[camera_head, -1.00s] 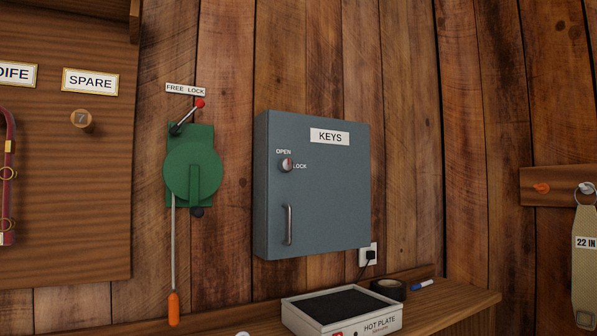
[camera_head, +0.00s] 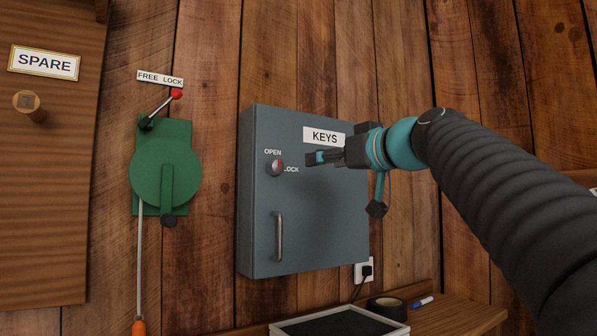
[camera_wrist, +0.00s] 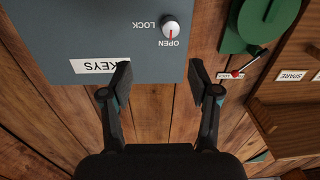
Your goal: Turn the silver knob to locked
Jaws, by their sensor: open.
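The silver knob (camera_head: 276,167) is on the front of the grey-blue KEYS cabinet (camera_head: 300,215), between the words OPEN above and LOCK to its right. It also shows in the upside-down wrist view (camera_wrist: 171,28), where its red pointer line is toward OPEN. My gripper (camera_head: 312,158) is in front of the cabinet, right of the knob in the head view and apart from it. In the wrist view my gripper (camera_wrist: 160,84) has its two fingers spread, with nothing between them. The knob lies beyond the fingertips there.
A green lever device (camera_head: 178,145) with a red-tipped handle is on the wall left of the cabinet. The cabinet has a vertical handle (camera_head: 279,237) below the knob.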

